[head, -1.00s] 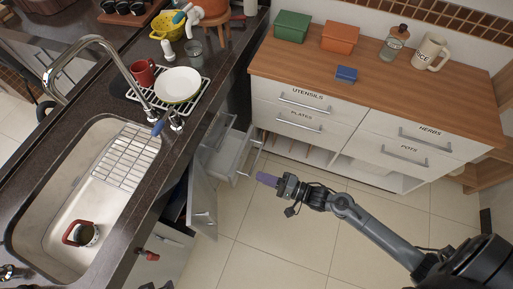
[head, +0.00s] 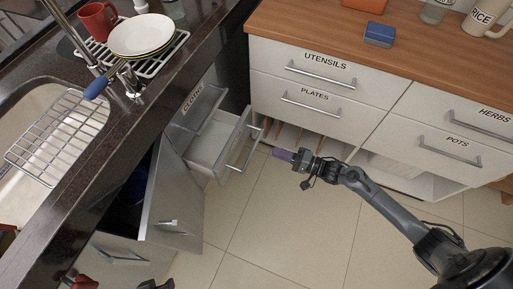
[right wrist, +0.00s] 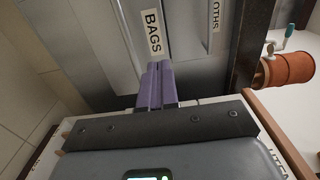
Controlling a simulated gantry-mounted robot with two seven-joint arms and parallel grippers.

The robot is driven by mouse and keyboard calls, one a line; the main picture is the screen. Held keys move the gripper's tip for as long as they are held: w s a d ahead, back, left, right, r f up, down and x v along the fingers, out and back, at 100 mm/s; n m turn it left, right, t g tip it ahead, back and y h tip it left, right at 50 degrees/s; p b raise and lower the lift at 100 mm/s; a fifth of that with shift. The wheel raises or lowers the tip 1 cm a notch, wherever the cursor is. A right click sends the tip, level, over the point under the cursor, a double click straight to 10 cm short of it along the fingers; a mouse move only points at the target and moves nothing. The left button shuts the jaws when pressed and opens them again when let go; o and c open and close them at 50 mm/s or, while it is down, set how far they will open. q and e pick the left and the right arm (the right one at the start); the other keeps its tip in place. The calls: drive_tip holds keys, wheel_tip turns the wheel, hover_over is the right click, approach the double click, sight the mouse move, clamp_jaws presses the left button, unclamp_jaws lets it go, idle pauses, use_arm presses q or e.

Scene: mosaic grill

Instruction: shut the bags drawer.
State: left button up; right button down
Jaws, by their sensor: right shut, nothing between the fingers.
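The bags drawer (head: 209,151) stands pulled out below the cloths drawer, in the grey cabinet under the dark counter in the head view. Its bar handle (head: 246,141) faces right. Its BAGS label (right wrist: 153,33) shows in the right wrist view, beside the cloths label (right wrist: 216,15). My right gripper (head: 281,154) is shut and empty, just right of the drawer's handle and apparently apart from it. Its purple fingers (right wrist: 157,86) point at the drawer front in the right wrist view; whether they touch it is unclear. My left gripper is not identifiable in these views.
A grey cabinet door (head: 176,207) stands open left of the drawer. A white cabinet (head: 365,93) with labelled drawers and open lower shelves stands behind and right of my right gripper. The tiled floor (head: 290,235) is clear. A dish rack (head: 162,68) sits on the counter.

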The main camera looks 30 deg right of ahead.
drive_tip(key=b, duration=0.7)
approach(236, 137)
drive_tip(key=x, duration=0.5)
drive_tip(key=shift+w+f, duration=0.2)
drive_tip(key=shift+w, duration=0.15)
drive_tip(key=shift+w+a, duration=0.4)
drive_tip(key=shift+w+a+r, duration=0.1)
